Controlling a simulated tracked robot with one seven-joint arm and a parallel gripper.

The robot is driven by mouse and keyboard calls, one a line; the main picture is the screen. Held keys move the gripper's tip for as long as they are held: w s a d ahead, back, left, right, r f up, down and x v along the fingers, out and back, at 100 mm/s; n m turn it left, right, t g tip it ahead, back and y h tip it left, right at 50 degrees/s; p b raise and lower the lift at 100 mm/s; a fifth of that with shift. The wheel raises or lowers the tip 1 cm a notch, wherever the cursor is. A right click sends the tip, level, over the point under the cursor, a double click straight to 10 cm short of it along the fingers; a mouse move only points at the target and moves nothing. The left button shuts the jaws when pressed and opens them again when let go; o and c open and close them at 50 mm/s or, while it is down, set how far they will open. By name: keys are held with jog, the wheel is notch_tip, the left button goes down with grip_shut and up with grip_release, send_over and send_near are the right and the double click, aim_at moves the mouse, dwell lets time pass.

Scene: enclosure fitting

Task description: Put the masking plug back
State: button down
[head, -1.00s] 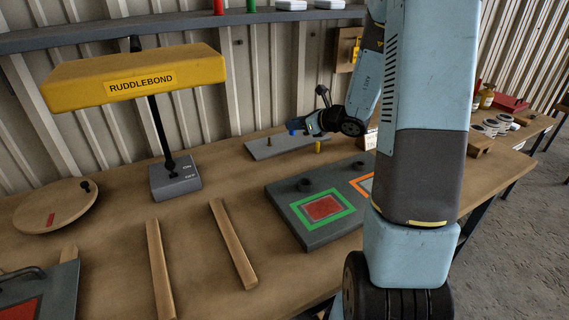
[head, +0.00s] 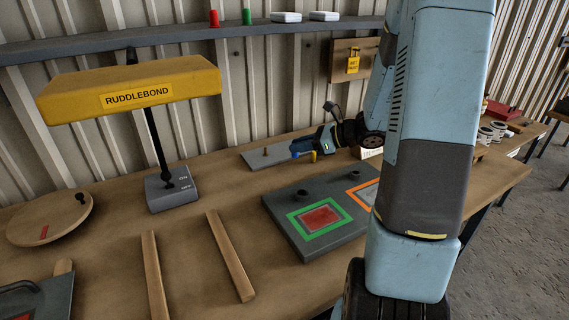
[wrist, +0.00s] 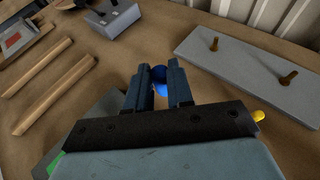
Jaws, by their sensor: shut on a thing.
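My gripper (head: 299,147) is shut on a small blue plug (wrist: 159,74), whose rounded blue part shows between the two dark fingertips in the wrist view. The plug also shows in the head view (head: 295,153), near the front edge of a grey pegboard (head: 252,156). In the wrist view the pegboard (wrist: 240,75) lies to the right of the fingers, with two bare brown pegs. A yellow plug (head: 314,156) stands behind or beside my gripper; its foot is hidden. A grey panel (head: 283,218) with a green frame, an orange frame and two dark round bosses lies nearer.
A yellow RUDDLEBOND lamp (head: 135,93) on a grey switch base (head: 173,190) stands left. Two wooden strips (head: 230,256) and a round wooden disc (head: 50,217) lie on the bench. A padlock board (head: 354,60) hangs on the wall. My arm hides part of the panel.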

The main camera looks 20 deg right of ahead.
jog(key=w+f, duration=0.4)
jog(key=w+a+f, duration=0.1)
jog(key=w, duration=0.1)
jog(key=shift+w+f, duration=0.15)
jog(key=shift+f, duration=0.25)
jog(key=shift+w+f, duration=0.6)
jog(key=shift+f, duration=1.55)
jog(key=c, duration=1)
grip_release()
jog(key=shift+f, duration=0.1)
